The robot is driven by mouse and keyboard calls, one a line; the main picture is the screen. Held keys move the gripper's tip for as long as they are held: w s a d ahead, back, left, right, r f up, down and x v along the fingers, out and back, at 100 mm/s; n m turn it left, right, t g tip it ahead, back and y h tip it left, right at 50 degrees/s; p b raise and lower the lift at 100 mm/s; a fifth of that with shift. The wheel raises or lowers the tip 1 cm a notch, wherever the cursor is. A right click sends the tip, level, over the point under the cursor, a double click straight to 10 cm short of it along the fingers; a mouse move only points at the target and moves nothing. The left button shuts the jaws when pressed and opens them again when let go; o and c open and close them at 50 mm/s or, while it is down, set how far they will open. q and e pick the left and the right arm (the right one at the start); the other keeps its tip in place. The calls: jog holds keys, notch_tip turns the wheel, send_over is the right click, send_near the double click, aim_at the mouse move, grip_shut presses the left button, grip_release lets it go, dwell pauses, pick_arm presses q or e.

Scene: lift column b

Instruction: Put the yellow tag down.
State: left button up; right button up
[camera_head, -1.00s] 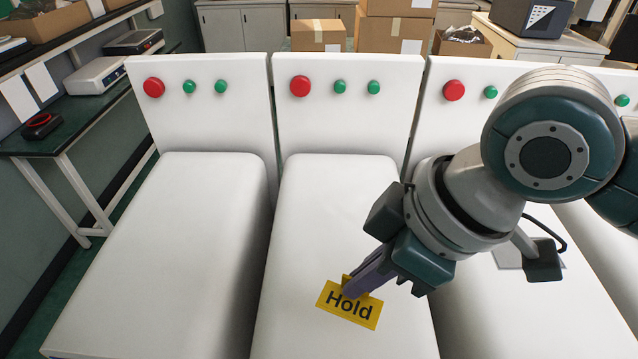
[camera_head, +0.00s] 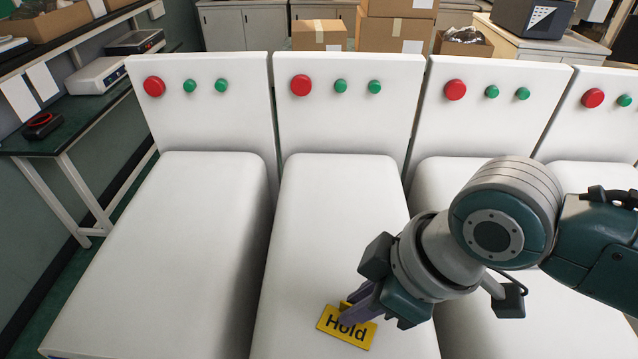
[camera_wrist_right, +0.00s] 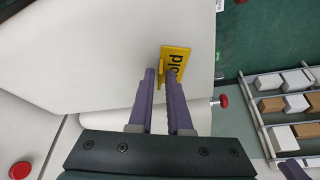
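The yellow tag (camera_head: 346,327) with the black word "Hold" lies at the front of the white top of the second machine from the left (camera_head: 335,220). It looks level and seems to rest on that surface. My right gripper (camera_head: 354,302) is low over the tag, its purple fingers on either side of the tag's small raised tab. In the right wrist view the tag (camera_wrist_right: 177,60) is just beyond the fingertips (camera_wrist_right: 161,72), with a narrow gap between the fingers. The fingers look slightly open. They hide part of the lettering. My left gripper is not in view.
Similar white machines stand on both sides, each with a red button (camera_head: 154,86) and green buttons on its back panel. A dark green bench (camera_head: 75,125) is at the left. Cardboard boxes (camera_head: 320,35) stand behind. The left machine's top (camera_head: 170,250) is clear.

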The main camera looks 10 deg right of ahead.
jog(key=shift+o, duration=1)
jog(key=shift+r, duration=0.2)
jog(key=v, duration=1.2)
jog(key=s+d+f+m+h, duration=0.2)
jog(key=s+d+m+h, duration=0.1)
jog(key=s+m, duration=0.5)
jog(key=shift+s+d+t+p, duration=0.35)
jog(key=shift+s+d, duration=0.4)
jog(key=shift+s, duration=0.45)
jog(key=shift+r, duration=0.1)
